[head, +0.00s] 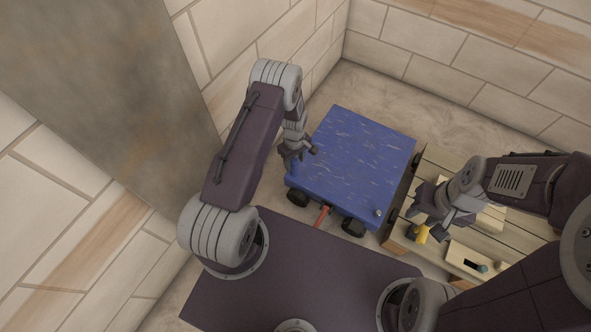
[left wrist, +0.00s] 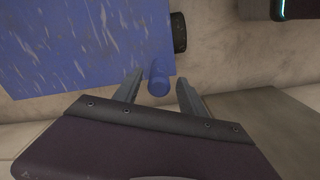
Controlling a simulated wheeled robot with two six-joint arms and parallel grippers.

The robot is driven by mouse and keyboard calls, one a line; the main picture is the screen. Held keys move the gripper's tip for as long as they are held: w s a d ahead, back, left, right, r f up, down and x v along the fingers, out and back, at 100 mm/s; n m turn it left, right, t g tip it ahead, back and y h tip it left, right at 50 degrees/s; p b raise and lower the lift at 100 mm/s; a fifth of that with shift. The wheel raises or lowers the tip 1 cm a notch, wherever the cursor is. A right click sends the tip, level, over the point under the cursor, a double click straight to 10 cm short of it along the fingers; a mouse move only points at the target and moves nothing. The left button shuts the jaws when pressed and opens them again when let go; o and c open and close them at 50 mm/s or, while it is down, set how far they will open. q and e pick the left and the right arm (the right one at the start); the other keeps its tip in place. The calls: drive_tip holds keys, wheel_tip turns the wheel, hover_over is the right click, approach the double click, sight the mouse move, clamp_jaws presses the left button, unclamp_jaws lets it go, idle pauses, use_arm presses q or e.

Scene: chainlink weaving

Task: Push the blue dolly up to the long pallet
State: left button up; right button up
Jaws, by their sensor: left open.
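The blue dolly (head: 352,155), with a streaked flat top and black wheels, stands in the middle of the head view. The slatted wooden pallet (head: 432,170) lies right beside its right side; I cannot tell whether they touch. My left gripper (head: 301,157) is at the dolly's left edge. In the left wrist view, the left gripper (left wrist: 160,90) is open, its fingers on either side of a short blue post (left wrist: 159,78) next to the dolly's top (left wrist: 85,45). My right gripper (head: 430,228) is over the pallet's near part; its jaw opening is unclear.
A yellow object (head: 421,234) is by the right gripper. A light wooden block with a slot (head: 470,262) lies on the pallet. A red bar (head: 322,216) sticks out at the dolly's near side. Tiled walls (head: 440,60) enclose the back and left; floor is bare behind the dolly.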

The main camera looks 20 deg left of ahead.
sight(295, 169)
use_arm(q)
wheel_tip(295, 169, down, 6)
drive_tip(key=b, duration=0.3)
drive_tip(key=shift+f, duration=0.1)
use_arm(e)
wheel_tip(295, 169, down, 4)
drive_tip(key=shift+f, duration=0.1)
use_arm(q)
clamp_jaws()
idle(0.9)
